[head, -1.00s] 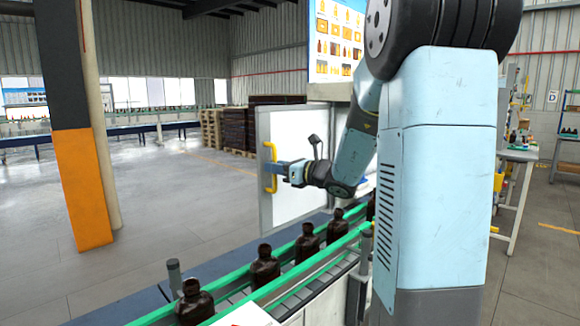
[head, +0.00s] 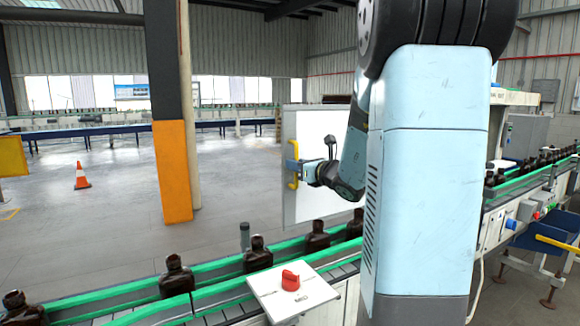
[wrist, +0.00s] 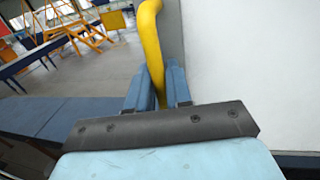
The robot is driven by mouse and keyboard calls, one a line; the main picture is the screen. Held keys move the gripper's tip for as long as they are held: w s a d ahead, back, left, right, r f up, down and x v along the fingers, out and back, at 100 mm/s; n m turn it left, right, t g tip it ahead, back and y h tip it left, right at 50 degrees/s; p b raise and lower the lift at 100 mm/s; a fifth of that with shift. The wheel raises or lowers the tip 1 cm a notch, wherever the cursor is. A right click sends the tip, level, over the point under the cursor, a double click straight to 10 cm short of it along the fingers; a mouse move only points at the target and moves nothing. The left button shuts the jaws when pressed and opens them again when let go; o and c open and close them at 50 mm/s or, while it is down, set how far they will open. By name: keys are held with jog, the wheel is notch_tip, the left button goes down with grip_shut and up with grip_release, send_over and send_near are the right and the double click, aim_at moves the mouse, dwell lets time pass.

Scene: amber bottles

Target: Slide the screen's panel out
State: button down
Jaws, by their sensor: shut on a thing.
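The screen's panel (head: 320,140) is a flat white sheet with a grey frame, standing upright behind the conveyor in the head view. A yellow handle (head: 293,179) is fixed at its left edge. My gripper (head: 294,165) is shut on this handle. In the wrist view the blue fingers of my gripper (wrist: 160,92) stand on both sides of the yellow handle (wrist: 150,40). The white panel (wrist: 250,70) fills the right of that view. My arm hides the panel's right part in the head view.
A conveyor with green rails (head: 215,277) and several amber bottles (head: 257,254) runs in front of the panel. A white box with a red knob (head: 290,281) stands at the near side. An orange and black column (head: 173,170) rises to the left, with open floor around it.

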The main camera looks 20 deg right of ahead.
jog(key=shift+a+f, duration=0.15)
jog(key=shift+a, duration=0.3)
jog(key=c, duration=1.2)
grip_release()
jog(key=shift+a, duration=0.1)
jog(key=shift+c, duration=0.2)
jog(key=v, duration=1.3)
jog(key=shift+s, duration=0.3)
jog(key=shift+s, duration=0.1)
